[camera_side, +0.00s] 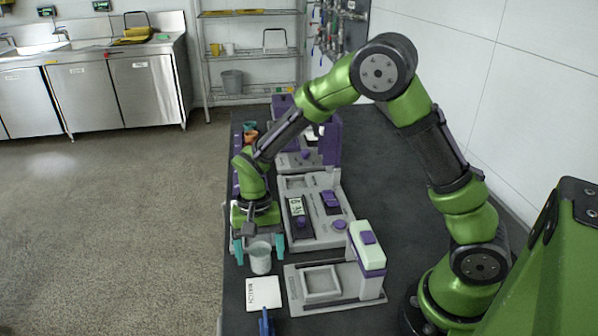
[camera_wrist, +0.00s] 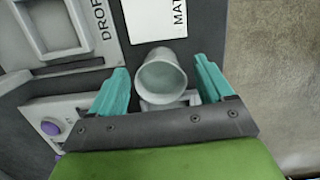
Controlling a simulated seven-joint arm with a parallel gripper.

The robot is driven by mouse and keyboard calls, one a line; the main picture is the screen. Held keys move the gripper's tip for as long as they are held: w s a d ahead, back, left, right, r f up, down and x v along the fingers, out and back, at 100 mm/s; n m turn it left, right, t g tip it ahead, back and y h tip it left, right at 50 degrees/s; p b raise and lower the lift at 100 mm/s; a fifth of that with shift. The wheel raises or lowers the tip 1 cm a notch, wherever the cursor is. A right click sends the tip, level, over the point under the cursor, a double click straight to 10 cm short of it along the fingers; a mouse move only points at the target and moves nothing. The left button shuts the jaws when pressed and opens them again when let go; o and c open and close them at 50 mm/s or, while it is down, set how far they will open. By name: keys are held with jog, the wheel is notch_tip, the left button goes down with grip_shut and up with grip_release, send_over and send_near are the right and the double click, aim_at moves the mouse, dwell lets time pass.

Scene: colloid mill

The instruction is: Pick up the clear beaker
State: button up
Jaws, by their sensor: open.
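The clear beaker (camera_side: 260,258) stands upright on the dark bench near its left edge in the side view. In the wrist view the beaker (camera_wrist: 162,78) shows its open mouth and lies between and slightly beyond my fingertips. My gripper (camera_side: 259,249) points down with its teal fingers apart, one on each side of the beaker in the side view. In the wrist view my gripper (camera_wrist: 165,80) is open, with a gap between each finger and the beaker. Whether the beaker is fully between the fingers in depth is hard to tell.
A white labelled card (camera_side: 263,293) lies in front of the beaker, with a blue item (camera_side: 266,322) nearer. A grey machine with a white and purple head (camera_side: 367,250) stands to the right. A purple-buttoned machine (camera_side: 325,215) is behind it. The bench edge is close on the left.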

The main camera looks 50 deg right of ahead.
jog(key=shift+f, duration=0.3)
jog(key=c, duration=1.1)
jog(key=shift+r, duration=0.1)
